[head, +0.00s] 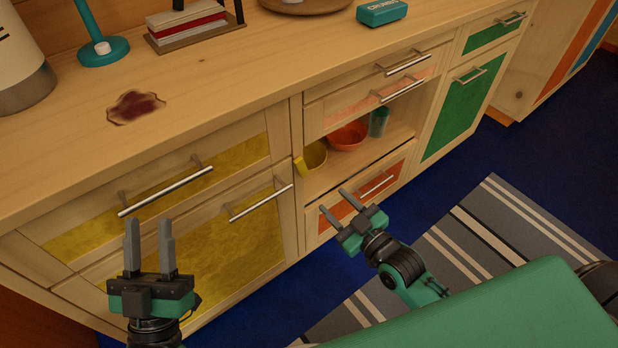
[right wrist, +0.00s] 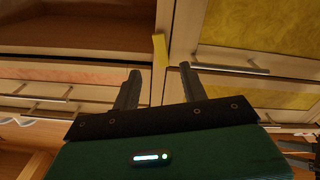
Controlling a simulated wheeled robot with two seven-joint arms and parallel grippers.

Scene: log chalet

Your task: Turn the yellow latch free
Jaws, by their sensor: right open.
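The yellow latch (head: 300,166) is a small bar on the cabinet front, at the post between the yellow-panelled unit and the open shelf. In the right wrist view the latch (right wrist: 160,50) is a narrow bar, nearly upright in the picture, seen in the gap between my fingertips and beyond them. My right gripper (head: 333,202) is open and empty, below and right of the latch in the head view, apart from it. My left gripper (head: 149,222) is open and empty in front of the yellow lower door (head: 240,245).
The open shelf holds a yellow cup (head: 314,156), a red bowl (head: 348,135) and a teal cup (head: 378,122). Bar handles (head: 165,192) stick out from the fronts. A dark stain (head: 135,106) lies on the countertop. A striped rug (head: 470,235) covers the floor at right.

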